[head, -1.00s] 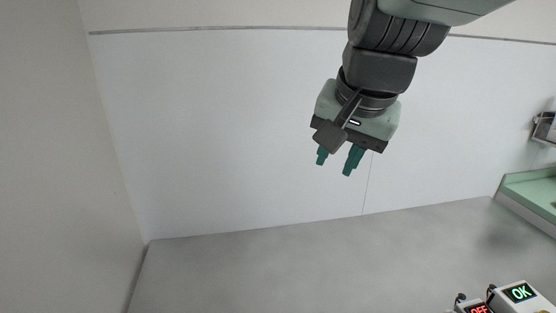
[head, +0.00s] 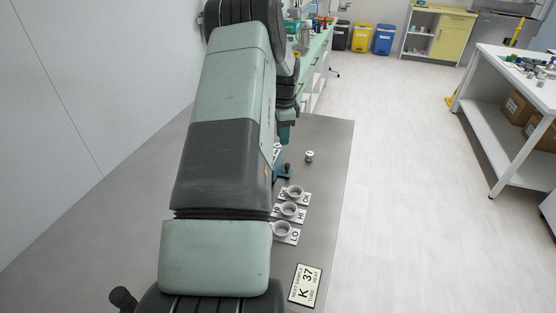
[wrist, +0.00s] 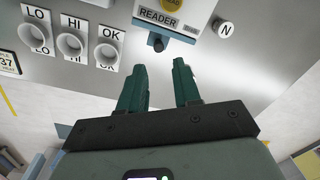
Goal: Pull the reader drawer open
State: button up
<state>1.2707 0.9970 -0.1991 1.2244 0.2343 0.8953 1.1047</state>
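The reader (wrist: 180,9) is a white box with a READER label and a yellow button, at the top of the wrist view. Its blue drawer front (wrist: 178,34) carries a dark round knob (wrist: 157,44) and looks closed. My gripper (wrist: 158,64) has two teal fingers, apart and with nothing between them. The knob lies just beyond the fingertips, roughly in line with the gap, and appears untouched. In the head view my arm hides most of the reader; the knob (head: 288,170) shows beside it, and a teal finger (head: 284,134) shows above.
Three ring-shaped cups on plates marked LO (head: 282,229), HI (head: 289,210) and OK (head: 294,192) stand near the reader. A small white cylinder marked N (head: 309,156) stands on the grey table (head: 332,150). A K 37 card (head: 306,286) lies nearer. The table's right edge is close.

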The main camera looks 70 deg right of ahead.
aim_at(288, 164)
jog(key=shift+m, duration=0.3)
jog(key=f, duration=0.4)
jog(key=s+f, duration=0.1)
jog(key=f, duration=0.3)
jog(key=d+f, duration=0.1)
jog(key=f, duration=0.3)
jog(key=shift+s+f, duration=0.1)
jog(key=shift+s, duration=0.15)
grip_shut()
jog(key=shift+s, duration=0.1)
